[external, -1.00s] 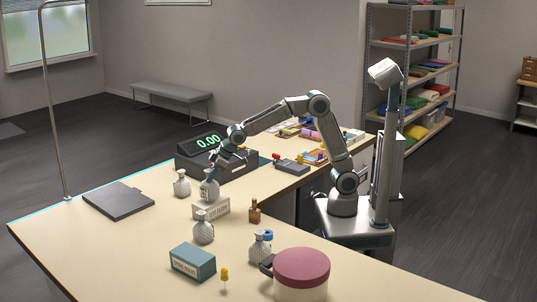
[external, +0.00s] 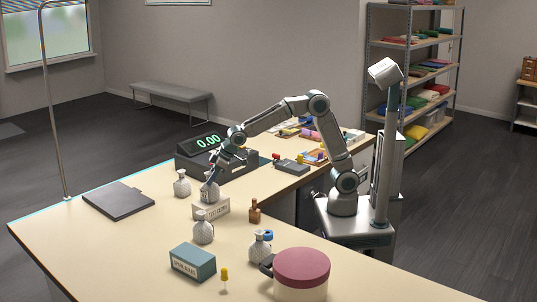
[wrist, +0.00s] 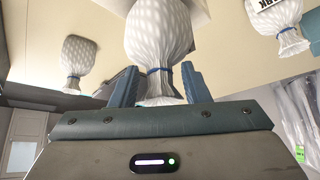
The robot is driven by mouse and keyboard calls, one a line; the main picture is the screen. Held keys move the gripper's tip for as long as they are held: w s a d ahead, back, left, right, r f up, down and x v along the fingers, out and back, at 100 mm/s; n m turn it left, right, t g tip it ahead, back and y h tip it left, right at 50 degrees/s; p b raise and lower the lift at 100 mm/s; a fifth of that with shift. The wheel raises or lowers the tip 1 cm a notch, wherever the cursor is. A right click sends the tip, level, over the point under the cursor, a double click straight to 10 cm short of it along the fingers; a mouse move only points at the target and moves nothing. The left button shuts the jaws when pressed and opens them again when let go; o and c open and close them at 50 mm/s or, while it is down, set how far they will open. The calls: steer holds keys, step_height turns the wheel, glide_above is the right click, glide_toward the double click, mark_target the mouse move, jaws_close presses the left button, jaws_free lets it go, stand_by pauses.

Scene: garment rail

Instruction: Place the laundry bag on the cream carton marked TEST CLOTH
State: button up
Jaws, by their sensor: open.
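A white patterned laundry bag (external: 210,191) with a blue tie stands on the cream carton (external: 211,210). The carton's front lettering is too small to read surely. My gripper (external: 212,178) is at the neck of this bag from above. In the wrist view the bag (wrist: 160,35) is between my two open fingers (wrist: 160,88), its tied neck level with them. A pale corner of the carton (wrist: 201,12) shows behind the bag.
Similar bags stand at the left (external: 182,184), in front (external: 203,229) and near right (external: 260,247). A brown bottle (external: 255,211) is right of the carton. A teal box (external: 192,262) and a maroon-lidded tub (external: 301,270) are nearer. A scale (external: 205,155) is behind.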

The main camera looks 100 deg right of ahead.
steer(key=b+v, duration=0.1)
steer(key=v, duration=1.1)
steer(key=s+d+f+g, duration=0.1)
steer(key=s+f, duration=0.3)
steer(key=s, duration=0.5)
steer(key=s+d+f+g, duration=0.1)
steer(key=s+f, duration=0.3)
steer(key=s, duration=0.6)
steer(key=s+d+f+g, duration=0.1)
steer(key=s+d+f, duration=0.2)
steer(key=s, duration=0.7)
step_height(320, 180, down, 2)
steer(key=shift+s+d+f+g, duration=0.15)
steer(key=shift+s+d+g, duration=0.05)
steer(key=shift+d+g, duration=0.1)
